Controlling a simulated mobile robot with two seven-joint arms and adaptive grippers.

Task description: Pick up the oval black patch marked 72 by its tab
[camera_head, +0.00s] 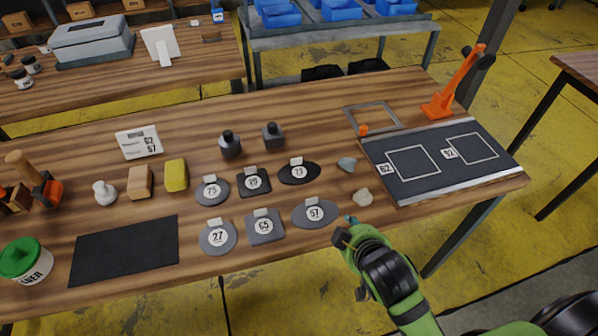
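The black oval patch (299,173) lies on the wooden workbench, at the right end of the back row of patches. Its small round label seems to read 72 or 73; the last digit is too small to be sure. A pale tab (296,161) stands at its back edge. My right gripper (344,228), on a green arm, is at the front of the bench, to the right of and nearer than this patch and apart from it. It is beside the grey oval patch marked 57 (315,213). Its finger opening is hard to make out. My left gripper is out of view.
Other tabbed patches lie close by, including a dark square one (254,182) and a round one marked 27 (217,237). Two dark bottles (230,145) stand behind. Small stones (362,197), a marked mat (430,178) and an orange clamp (455,88) are to the right.

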